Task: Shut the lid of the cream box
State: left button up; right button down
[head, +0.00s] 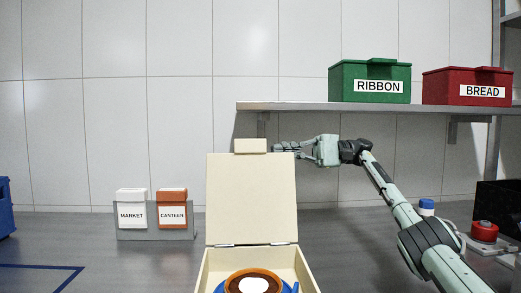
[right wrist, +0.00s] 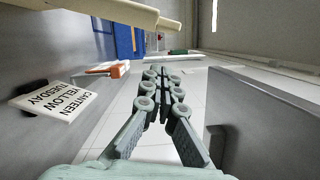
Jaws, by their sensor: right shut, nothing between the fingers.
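The cream box (head: 205,273) stands open at the front middle in the head view. Its lid (head: 250,198) stands about upright on two hinges, with a small tab (head: 250,146) on its top edge. A brown ring-shaped item with a white centre (head: 253,284) and something blue lie inside. My right gripper (head: 277,147) is shut and empty at the lid's top right corner, just right of the tab. I cannot tell whether it touches the lid. In the right wrist view its fingers (right wrist: 166,72) are together, with a cream edge (right wrist: 90,10) at upper left. My left gripper is not in view.
A shelf (head: 300,106) carries a green RIBBON box (head: 345,72) and a red BREAD box (head: 440,88) behind my right arm. A grey holder with MARKET (head: 131,212) and CANTEEN (head: 172,213) containers stands left. A red button (head: 484,231) is at right. A printed card (right wrist: 55,100) shows in the wrist view.

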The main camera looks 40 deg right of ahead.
aim_at(247, 146)
jog(key=x, duration=0.6)
jog(key=s, duration=0.1)
jog(key=s+a, duration=0.1)
jog(key=shift+s+r, duration=0.3)
jog(key=shift+r, duration=0.05)
jog(key=shift+s+a+r, duration=0.15)
jog(key=shift+s+a, duration=0.25)
